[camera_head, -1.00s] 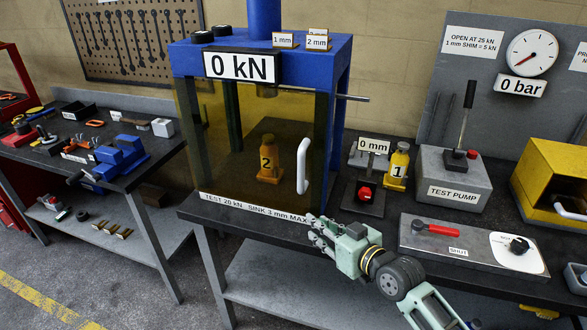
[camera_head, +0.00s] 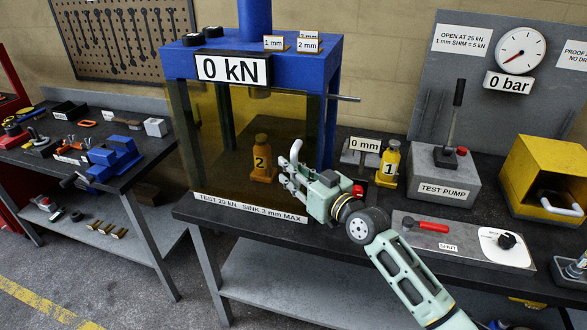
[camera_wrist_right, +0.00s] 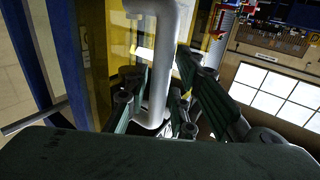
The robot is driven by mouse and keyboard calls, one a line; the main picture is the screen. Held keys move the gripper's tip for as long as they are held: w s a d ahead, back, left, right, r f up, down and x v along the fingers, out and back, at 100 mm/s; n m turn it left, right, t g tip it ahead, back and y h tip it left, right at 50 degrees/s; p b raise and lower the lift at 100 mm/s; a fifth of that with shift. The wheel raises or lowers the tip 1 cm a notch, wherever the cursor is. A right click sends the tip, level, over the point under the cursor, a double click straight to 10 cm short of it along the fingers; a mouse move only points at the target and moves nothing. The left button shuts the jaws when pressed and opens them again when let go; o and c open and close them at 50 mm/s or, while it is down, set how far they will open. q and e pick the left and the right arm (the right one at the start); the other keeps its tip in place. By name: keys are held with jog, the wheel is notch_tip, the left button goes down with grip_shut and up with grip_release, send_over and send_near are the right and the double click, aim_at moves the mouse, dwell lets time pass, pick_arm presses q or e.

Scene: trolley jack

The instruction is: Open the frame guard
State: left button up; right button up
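The frame guard (camera_head: 215,140) is a see-through amber panel across the front of the blue press frame (camera_head: 327,62), and it looks closed. Its white upright handle (camera_head: 296,152) is near the panel's right side. My right gripper (camera_head: 288,178) is at the handle's lower part. In the right wrist view the handle (camera_wrist_right: 160,65) stands between the fingers of the gripper (camera_wrist_right: 165,105). The fingers look spread, with a gap on the right side; contact is unclear. Behind the panel stands an orange jack marked 2 (camera_head: 262,160). My left gripper is not in view.
On the bench right of the press stand a yellow jack marked 1 (camera_head: 390,163), a 0 mm sign (camera_head: 364,145) and the test pump (camera_head: 445,180). A plate with a red lever (camera_head: 430,227) lies in front. A metal rod (camera_head: 345,98) sticks out from the press's right side.

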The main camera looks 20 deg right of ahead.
jog(key=shift+c, duration=0.2)
grip_shut()
jog(key=shift+a+f, duration=0.1)
dwell(0.4)
